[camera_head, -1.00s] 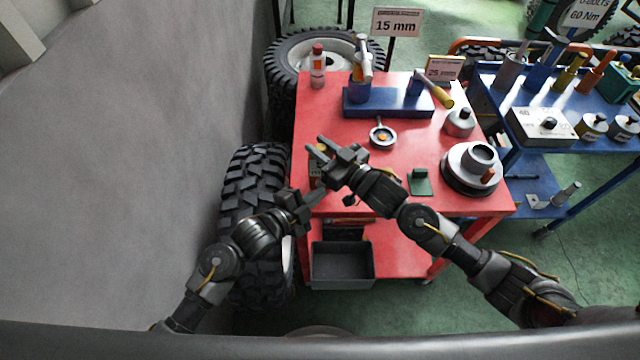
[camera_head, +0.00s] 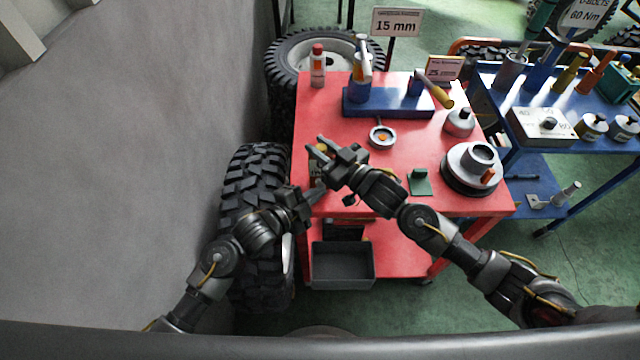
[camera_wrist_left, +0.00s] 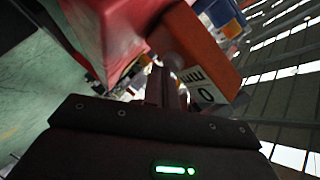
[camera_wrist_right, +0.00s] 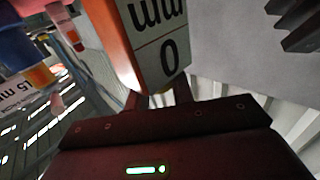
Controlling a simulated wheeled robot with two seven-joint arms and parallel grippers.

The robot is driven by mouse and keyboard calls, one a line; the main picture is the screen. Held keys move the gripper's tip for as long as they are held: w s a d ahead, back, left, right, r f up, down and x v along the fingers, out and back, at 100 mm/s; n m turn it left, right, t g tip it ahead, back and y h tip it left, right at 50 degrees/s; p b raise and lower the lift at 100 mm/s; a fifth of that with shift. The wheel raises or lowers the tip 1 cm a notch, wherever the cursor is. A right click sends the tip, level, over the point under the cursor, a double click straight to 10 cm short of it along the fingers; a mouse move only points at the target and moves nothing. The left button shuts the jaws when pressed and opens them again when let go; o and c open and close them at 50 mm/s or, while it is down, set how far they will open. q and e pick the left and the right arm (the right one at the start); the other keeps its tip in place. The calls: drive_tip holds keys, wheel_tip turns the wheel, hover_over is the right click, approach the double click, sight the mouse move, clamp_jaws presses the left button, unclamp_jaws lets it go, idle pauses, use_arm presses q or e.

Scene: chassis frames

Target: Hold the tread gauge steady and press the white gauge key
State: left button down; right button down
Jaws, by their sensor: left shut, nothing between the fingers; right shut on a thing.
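The tread gauge is an orange block with a white face reading "mm" and "0". It fills the top middle of the right wrist view (camera_wrist_right: 154,45) and also shows in the left wrist view (camera_wrist_left: 205,55). My right gripper (camera_head: 317,148) is shut on the gauge, above the near left part of the red cart. My left gripper (camera_head: 321,187) is shut and empty, just below the gauge. In the left wrist view a pale round key (camera_wrist_left: 172,61) sticks out of the gauge, close to my left fingertips. I cannot tell whether they touch it.
A large tyre (camera_head: 250,180) stands left of the cart. A grey bin (camera_head: 342,264) sits low in front.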

idle(0.5)
use_arm(q)
drive_tip(key=shift+s, duration=0.8)
drive_tip(key=s, duration=0.5)
idle(0.6)
use_arm(e)
drive_tip(key=c, duration=1.1)
unclamp_jaws()
